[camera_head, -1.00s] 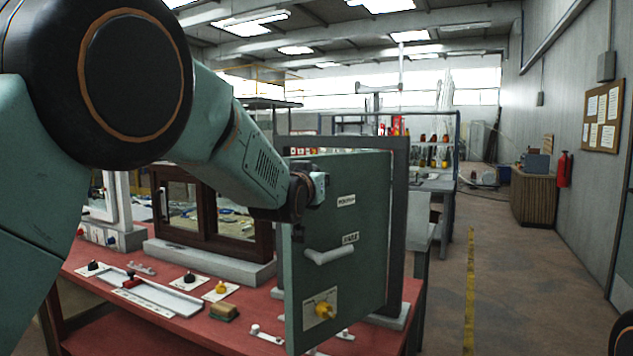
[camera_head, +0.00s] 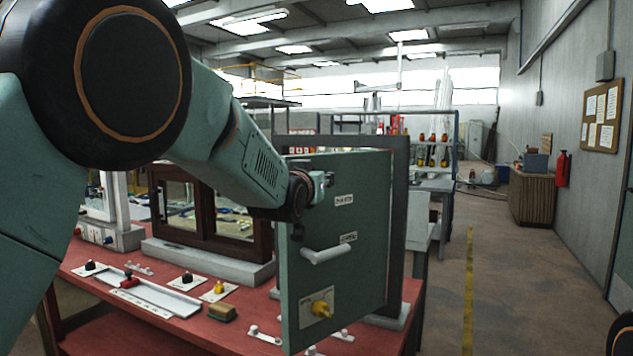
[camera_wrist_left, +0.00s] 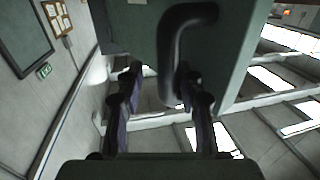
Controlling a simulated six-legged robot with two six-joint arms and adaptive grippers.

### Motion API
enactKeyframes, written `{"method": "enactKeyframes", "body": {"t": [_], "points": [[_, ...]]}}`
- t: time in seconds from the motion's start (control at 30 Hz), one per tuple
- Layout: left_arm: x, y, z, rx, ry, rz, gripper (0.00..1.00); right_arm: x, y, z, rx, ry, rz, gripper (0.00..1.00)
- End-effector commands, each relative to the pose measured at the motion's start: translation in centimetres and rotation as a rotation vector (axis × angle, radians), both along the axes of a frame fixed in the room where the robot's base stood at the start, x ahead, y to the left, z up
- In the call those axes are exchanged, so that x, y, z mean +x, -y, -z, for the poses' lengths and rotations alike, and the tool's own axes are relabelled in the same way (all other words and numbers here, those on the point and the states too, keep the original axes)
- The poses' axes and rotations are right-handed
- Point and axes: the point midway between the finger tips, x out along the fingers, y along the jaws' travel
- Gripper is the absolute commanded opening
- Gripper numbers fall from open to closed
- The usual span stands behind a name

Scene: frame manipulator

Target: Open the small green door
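The small green door (camera_head: 360,215) stands swung out from its dark frame (camera_head: 397,220) on the red table. Its visible face has a pale lever handle (camera_head: 328,254), two white labels and a yellow knob (camera_head: 320,308). My left arm reaches to the door's upper left edge, and its fingertips are not clear in the head view. In the left wrist view my left gripper (camera_wrist_left: 160,85) has its fingers apart. A dark, bent handle (camera_wrist_left: 172,55) on the green panel reaches down between them; I cannot tell whether they touch it. My right gripper is not in view.
The red table (camera_head: 185,335) carries a brown framed window (camera_head: 205,215) left of the door, a white slider rail (camera_head: 155,293) and small knobs. A grey bench stands behind the door.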

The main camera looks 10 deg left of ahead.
Motion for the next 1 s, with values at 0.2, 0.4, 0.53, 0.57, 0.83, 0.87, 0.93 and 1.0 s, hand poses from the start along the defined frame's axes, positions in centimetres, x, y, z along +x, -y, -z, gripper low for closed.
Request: {"method": "enactKeyframes", "body": {"t": [0.2, 0.4, 0.53, 0.57, 0.83, 0.87, 0.93, 1.0], "points": [[-0.1, -0.1, -1.3, -0.002, 0.027, -0.001, 0.41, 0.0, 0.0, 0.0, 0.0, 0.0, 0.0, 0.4], [-1.5, -0.1, -1.3, -0.001, 0.025, 0.0, 0.41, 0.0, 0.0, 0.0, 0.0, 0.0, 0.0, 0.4], [-3.2, -0.2, -1.1, -0.001, 0.021, 0.0, 0.41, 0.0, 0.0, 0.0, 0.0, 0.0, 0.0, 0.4], [-3.7, -0.2, -1.0, -0.002, 0.019, 0.0, 0.41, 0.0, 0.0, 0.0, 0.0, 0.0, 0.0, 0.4], [-7.8, -0.3, -0.4, 0.0, 0.005, -0.001, 0.41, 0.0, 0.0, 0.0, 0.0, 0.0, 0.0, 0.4], [-8.2, -0.3, -0.3, 0.0, 0.003, -0.001, 0.41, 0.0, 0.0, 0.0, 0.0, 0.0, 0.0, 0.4], [-9.1, -0.3, -0.2, 0.001, 0.002, 0.0, 0.41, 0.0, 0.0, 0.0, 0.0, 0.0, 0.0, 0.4], [-10.0, -0.4, -0.1, 0.0, -0.001, 0.0, 0.41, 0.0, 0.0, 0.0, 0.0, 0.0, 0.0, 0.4]]}}
